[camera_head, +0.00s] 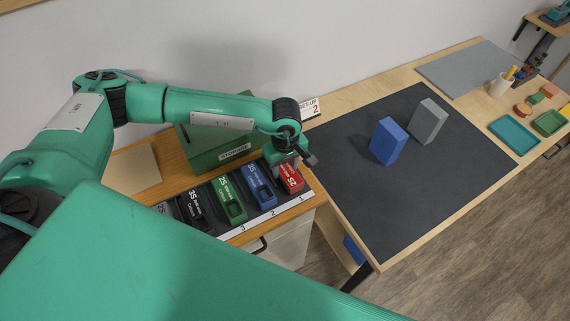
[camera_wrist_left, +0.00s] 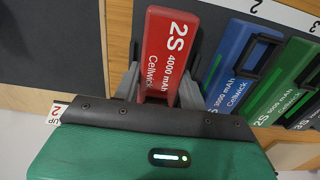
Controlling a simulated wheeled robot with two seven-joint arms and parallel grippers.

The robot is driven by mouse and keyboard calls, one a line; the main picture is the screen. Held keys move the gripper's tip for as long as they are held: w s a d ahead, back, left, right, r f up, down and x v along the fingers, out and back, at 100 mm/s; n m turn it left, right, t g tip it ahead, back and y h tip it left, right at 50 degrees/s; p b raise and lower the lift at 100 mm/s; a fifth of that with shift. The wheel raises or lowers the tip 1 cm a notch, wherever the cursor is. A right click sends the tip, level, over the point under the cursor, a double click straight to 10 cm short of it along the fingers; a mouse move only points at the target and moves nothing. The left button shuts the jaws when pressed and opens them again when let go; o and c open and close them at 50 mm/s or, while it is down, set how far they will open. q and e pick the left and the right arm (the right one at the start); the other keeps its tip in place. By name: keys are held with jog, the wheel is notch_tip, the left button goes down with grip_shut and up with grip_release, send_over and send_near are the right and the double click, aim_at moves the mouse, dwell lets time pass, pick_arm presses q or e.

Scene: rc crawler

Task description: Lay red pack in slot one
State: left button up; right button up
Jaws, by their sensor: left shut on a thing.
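The red pack (camera_head: 291,177), marked 2S 4000 mAh, is at the right end of the dark slotted tray (camera_head: 310,191), in line with the number 1 on its front edge. In the left wrist view the red pack (camera_wrist_left: 166,45) sits between the fingers of my left gripper (camera_wrist_left: 160,88), which is shut on it. In the head view my left gripper (camera_head: 291,160) hides the pack's rear end. I cannot tell whether the pack rests on the slot floor. My right gripper is not in view.
Blue (camera_head: 259,187), green (camera_head: 229,199) and black (camera_head: 195,208) packs lie in the tray left of the red one. A green storage box (camera_head: 215,148) stands behind. On the right bench, a blue block (camera_head: 388,141) and a grey block (camera_head: 428,121) stand on a dark mat (camera_head: 380,220).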

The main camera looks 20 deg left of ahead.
aim_at(285, 167)
pick_arm(q)
jog(key=shift+f, duration=0.15)
jog(key=o, duration=1.3)
jog(key=shift+r, duration=0.4)
notch_tip(285, 167, up, 12)
jog(key=b, duration=0.4)
jog(key=shift+f, duration=0.2)
